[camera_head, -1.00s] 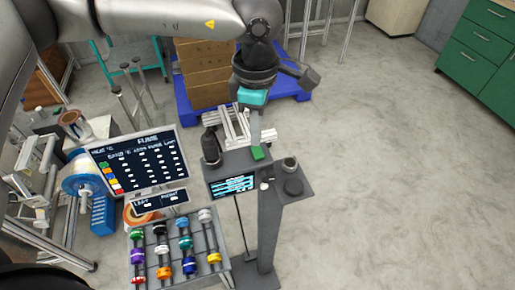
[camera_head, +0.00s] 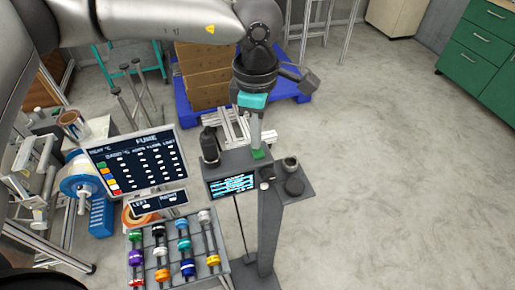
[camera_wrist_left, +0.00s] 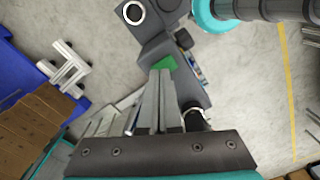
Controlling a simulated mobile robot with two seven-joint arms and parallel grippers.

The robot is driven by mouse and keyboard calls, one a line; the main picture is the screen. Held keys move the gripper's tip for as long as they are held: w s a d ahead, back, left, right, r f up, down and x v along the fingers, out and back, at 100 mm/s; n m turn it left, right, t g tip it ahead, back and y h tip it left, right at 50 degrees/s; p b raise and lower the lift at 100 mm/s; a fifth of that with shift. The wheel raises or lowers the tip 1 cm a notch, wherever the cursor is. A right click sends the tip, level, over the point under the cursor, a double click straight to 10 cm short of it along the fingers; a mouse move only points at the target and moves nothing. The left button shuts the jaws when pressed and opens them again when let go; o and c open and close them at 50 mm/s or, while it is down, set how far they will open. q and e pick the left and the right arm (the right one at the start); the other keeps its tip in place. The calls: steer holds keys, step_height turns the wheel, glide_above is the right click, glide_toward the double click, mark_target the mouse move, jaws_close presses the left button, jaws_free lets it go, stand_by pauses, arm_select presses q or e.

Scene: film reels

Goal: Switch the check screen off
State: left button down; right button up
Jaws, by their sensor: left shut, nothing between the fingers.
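The check screen (camera_head: 232,186) is lit, with pale blue text lines on a dark face, at the front of a grey stand. A green switch piece (camera_head: 259,155) sits on top of the stand behind the screen; it also shows in the left wrist view (camera_wrist_left: 165,63). My left gripper (camera_head: 257,147) points down, shut and empty, its tips right at the green piece. I cannot tell whether they touch it. The fingers cover part of the green piece in the left wrist view. My right gripper is not in view.
A black knobbed post (camera_head: 209,146) stands left of the gripper, and a round cup (camera_head: 290,164) and dark disc (camera_head: 294,187) stand right. A large chart panel (camera_head: 132,165) and a rack of coloured reels (camera_head: 207,244) are at left. Floor at right is clear.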

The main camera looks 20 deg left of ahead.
arm_select(q)
steer(key=shift+f+b, duration=0.5)
steer(key=shift+f, duration=0.05)
steer(key=shift+r+p, duration=1.9)
steer(key=shift+r, duration=1.65)
steer(key=shift+s, duration=0.1)
